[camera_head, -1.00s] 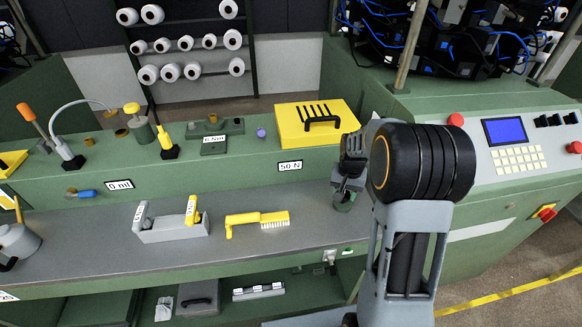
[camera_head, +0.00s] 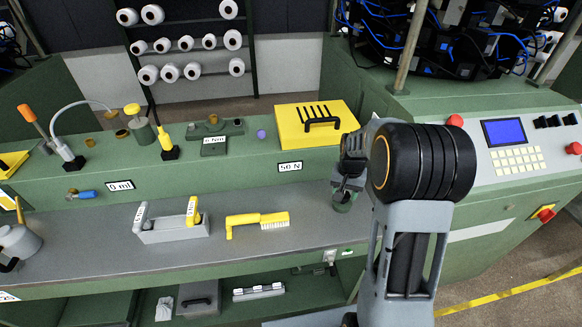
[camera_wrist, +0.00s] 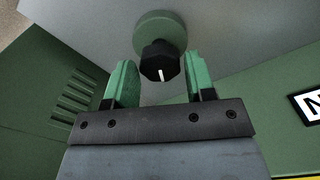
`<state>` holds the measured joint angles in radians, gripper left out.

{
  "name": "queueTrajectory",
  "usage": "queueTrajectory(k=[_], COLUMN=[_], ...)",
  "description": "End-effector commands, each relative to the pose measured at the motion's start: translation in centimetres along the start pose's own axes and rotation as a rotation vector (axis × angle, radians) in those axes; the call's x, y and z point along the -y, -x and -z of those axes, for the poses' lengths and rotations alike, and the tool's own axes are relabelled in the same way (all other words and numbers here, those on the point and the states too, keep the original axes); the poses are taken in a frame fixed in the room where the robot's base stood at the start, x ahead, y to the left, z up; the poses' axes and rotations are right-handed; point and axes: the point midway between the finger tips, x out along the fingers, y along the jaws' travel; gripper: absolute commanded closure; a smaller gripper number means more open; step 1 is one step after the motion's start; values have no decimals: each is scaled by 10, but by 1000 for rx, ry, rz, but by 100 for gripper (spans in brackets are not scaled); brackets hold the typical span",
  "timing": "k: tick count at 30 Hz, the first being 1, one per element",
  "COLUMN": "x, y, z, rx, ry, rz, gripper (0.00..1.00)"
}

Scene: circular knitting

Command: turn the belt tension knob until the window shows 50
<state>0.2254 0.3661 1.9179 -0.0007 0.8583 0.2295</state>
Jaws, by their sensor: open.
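A black knob (camera_wrist: 160,62) with a white pointer line shows in the wrist view, on a round green base (camera_wrist: 160,30). The white line points toward the bottom of the picture. My gripper (camera_wrist: 160,78) is open, with one green finger on each side of the knob and a visible gap on both sides. In the head view my gripper (camera_head: 343,198) is at the right end of the bench front, and the knob is hidden there. The window (camera_head: 290,166) on the green front reads as 50 N, though the digits are small. Only its N side shows in the wrist view (camera_wrist: 308,105).
A yellow slotted box (camera_head: 316,124) with a black handle stands above the window. A yellow brush (camera_head: 258,222) and a grey holder (camera_head: 172,228) lie on the grey bench. A control panel (camera_head: 508,150) is at the right. The bench between brush and gripper is clear.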

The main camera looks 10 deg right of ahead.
Motion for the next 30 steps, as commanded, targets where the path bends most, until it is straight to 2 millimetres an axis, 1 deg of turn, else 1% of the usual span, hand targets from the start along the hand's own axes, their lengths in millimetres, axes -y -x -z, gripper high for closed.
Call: queueTrajectory(k=[1, 18, 21, 28, 30], x=[0, 0, 0, 0, 0], y=[6, 52, 55, 55, 55], z=[0, 0, 0, 0, 0], rx=[-1, 0, 0, 0, 0], ry=[0, 0, 0, 0, 0], rz=[0, 0, 0, 0, 0], gripper=[50, 50, 50, 50, 44])
